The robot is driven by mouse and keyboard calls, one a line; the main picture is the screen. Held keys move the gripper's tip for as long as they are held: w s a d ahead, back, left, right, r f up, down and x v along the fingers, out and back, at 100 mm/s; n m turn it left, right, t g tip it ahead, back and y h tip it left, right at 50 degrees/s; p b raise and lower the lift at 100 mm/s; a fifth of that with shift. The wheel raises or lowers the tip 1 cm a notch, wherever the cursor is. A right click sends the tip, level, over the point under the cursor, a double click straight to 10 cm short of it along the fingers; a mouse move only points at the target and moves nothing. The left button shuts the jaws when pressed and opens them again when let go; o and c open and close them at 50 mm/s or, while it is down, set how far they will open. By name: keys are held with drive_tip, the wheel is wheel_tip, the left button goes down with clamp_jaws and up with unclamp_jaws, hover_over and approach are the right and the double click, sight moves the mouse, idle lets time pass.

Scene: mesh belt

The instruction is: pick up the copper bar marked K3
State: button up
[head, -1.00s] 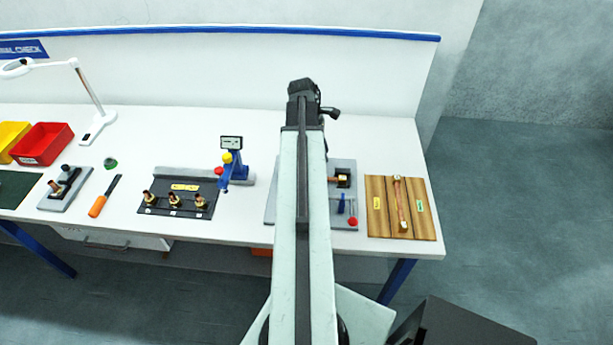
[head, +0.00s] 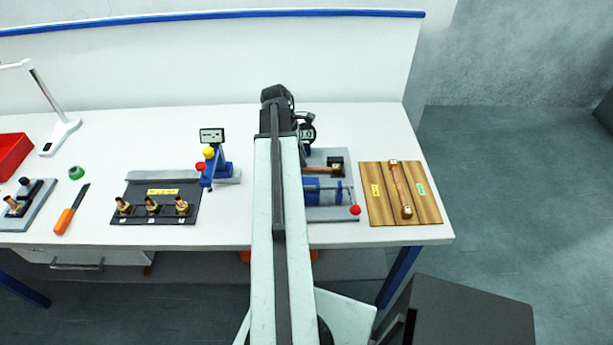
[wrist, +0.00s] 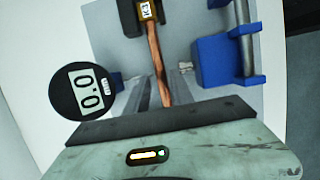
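The copper bar marked K3 (wrist: 156,55) shows in the wrist view, its K3 label on the brass-coloured block at its far end. In the head view the copper bar (head: 317,170) lies on the grey fixture plate, partly hidden by my arm. My gripper (wrist: 163,76) appears as two grey fingers, spread apart on either side of the bar's near part. The gap between them looks open, and I see no contact with the bar. The bar's near end is hidden behind my wrist housing. In the head view my gripper is hidden behind the arm.
A round gauge reading 0.0 (wrist: 83,92) stands left of the bar, close to my wrist. A blue clamp block (wrist: 212,60) with a metal rod is on the right. Another copper bar (head: 400,188) lies on a wooden board (head: 432,208) at the table's right end.

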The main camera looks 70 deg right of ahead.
sight(306, 169)
drive_tip(key=b+x, duration=0.5)
drive_tip(key=shift+w+f, duration=0.1)
drive_tip(key=shift+f, duration=0.15)
drive_tip(key=shift+r, duration=0.2)
clamp_jaws()
idle(0.9)
